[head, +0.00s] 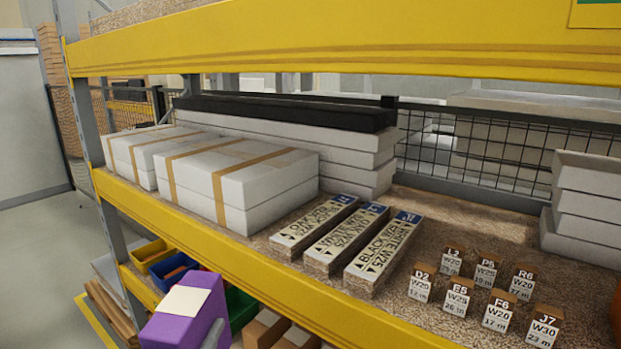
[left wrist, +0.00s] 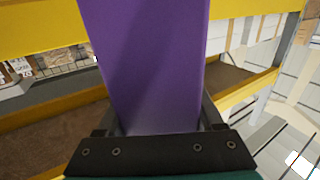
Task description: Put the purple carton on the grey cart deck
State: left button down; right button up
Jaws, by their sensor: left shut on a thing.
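The purple carton (head: 178,318) is at the lower edge of the head view, in front of the yellow shelf beam, with a pale label on its top. My left gripper (head: 212,334) is shut on it, and only a small part of the gripper shows there. In the left wrist view the carton (left wrist: 150,65) rises from between the jaws of my left gripper (left wrist: 158,122) and fills the middle of the picture. The carton's lower part is cut off in the head view. I cannot make out the grey cart deck in either view. My right gripper is not in view.
A yellow shelf beam (head: 270,285) runs close behind the carton, with another yellow beam (head: 350,40) above. The shelf holds white taped boxes (head: 265,185), long labelled packs (head: 340,235) and several small labelled blocks (head: 457,297). Coloured bins (head: 152,252) sit below. Floor shows at far left.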

pick_arm(q)
jog(key=shift+w+d+r+n+y, duration=0.2)
jog(key=shift+d+n+y, duration=0.35)
jog(key=shift+y, duration=0.25)
jog(key=shift+d+r+n+y, duration=0.2)
jog(key=shift+d+n+y, duration=0.2)
jog(key=shift+y, duration=0.1)
notch_tip(320, 180, down, 24)
jog(key=b, duration=2.4)
jog(key=s+f, duration=0.2)
jog(key=s, duration=0.5)
jog(key=shift+f, duration=0.35)
jog(key=shift+a, duration=0.2)
